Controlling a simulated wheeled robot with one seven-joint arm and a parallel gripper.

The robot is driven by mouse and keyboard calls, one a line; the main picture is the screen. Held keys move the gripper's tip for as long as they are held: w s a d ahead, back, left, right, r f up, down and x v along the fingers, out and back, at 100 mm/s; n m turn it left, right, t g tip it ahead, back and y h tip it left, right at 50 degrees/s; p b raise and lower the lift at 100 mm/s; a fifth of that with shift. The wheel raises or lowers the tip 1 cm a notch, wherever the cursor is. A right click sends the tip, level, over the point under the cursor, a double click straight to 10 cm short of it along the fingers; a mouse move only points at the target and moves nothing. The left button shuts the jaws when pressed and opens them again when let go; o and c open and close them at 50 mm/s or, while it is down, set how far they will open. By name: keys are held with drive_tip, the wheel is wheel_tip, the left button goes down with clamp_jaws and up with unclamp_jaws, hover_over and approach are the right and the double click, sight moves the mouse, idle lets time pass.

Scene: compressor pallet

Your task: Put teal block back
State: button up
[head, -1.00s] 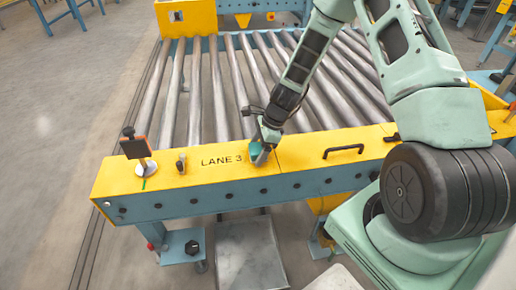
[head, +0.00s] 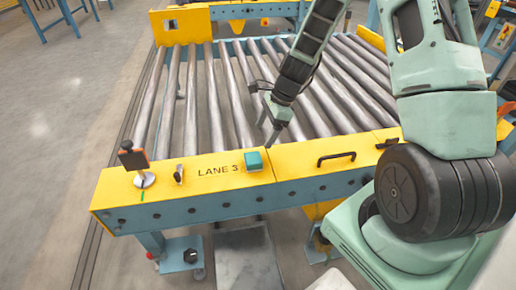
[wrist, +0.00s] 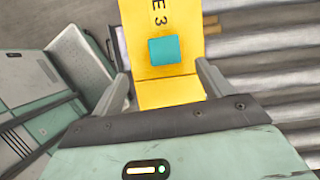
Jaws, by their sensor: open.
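The teal block (head: 254,161) sits on the yellow top of the Lane 3 rail (head: 225,182), just right of the "LANE 3" lettering. In the wrist view the teal block (wrist: 164,50) lies ahead of and between my fingers, with a clear gap on both sides. My gripper (head: 270,135) is open and empty, up and to the right of the block in the head view. Its two fingers also show in the wrist view (wrist: 160,85), apart from the block.
A black handle (head: 336,157) stands on the rail to the right. An orange-and-black post (head: 135,160) and a small knob (head: 179,172) stand to the left. Metal rollers (head: 215,95) lie behind the rail.

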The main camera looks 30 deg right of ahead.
drive_tip(key=s+a+r+n+g, duration=0.1)
drive_tip(key=s+a+r+n, duration=0.25)
drive_tip(key=a+n, duration=0.2)
drive_tip(key=s+a+r+n+h, duration=0.1)
drive_tip(key=s+a+r+n, duration=0.25)
drive_tip(key=a, duration=0.35)
drive_tip(key=s+a+r+n+g, duration=0.1)
drive_tip(key=s+a+r+n, duration=0.25)
drive_tip(key=a+n, duration=0.25)
drive_tip(key=s+a+r+n+h, duration=0.1)
drive_tip(key=s+a+r+n, duration=0.1)
drive_tip(key=s+n, duration=0.5)
drive_tip(key=s+a+r+n+h, duration=0.1)
drive_tip(key=s+a+r+n, duration=0.1)
drive_tip(key=s+n, duration=0.5)
drive_tip(key=shift+s+a+r+n+h, duration=0.25)
drive_tip(key=shift+s+r+n+h, duration=0.05)
drive_tip(key=shift+s+r, duration=0.35)
